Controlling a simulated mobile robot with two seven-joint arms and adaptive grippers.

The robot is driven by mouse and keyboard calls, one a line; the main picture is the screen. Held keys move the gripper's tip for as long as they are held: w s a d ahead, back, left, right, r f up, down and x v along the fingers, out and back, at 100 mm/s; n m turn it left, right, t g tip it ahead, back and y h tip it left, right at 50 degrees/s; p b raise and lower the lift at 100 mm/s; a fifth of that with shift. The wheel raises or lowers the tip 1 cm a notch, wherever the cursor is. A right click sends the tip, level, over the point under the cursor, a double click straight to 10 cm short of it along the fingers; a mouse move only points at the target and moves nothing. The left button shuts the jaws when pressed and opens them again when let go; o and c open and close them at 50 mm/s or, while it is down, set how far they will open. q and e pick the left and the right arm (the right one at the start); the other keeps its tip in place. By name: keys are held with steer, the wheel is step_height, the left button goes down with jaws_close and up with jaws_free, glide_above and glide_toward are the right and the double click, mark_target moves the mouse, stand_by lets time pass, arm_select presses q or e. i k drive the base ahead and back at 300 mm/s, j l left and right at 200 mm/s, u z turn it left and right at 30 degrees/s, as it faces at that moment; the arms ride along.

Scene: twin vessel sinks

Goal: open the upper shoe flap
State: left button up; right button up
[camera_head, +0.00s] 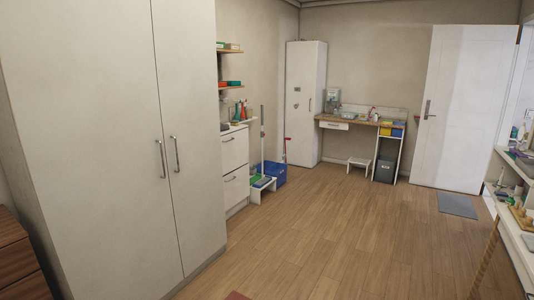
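A narrow white cabinet (224,204) stands just past the tall wardrobe, left of the picture's middle. It has two stacked fronts that look like shoe flaps. The upper flap (235,152) looks shut and has a small dark handle near its top. The lower flap (236,188) also looks shut. The wardrobe hides the cabinet's left part. Neither of my grippers is in view.
The tall white wardrobe (110,120) fills the left foreground, doors shut. A blue crate (277,174) and a mop (262,140) stand past the cabinet. The wooden floor (330,230) is clear in the middle. A cluttered white table (515,225) stands at right.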

mark_target(235, 145)
steer(key=i+l, duration=0.1)
steer(key=i, duration=2.9)
steer(key=i+l, duration=0.15)
steer(key=i, duration=1.35)
steer(key=i+l, duration=0.1)
steer(key=i, duration=1.4)
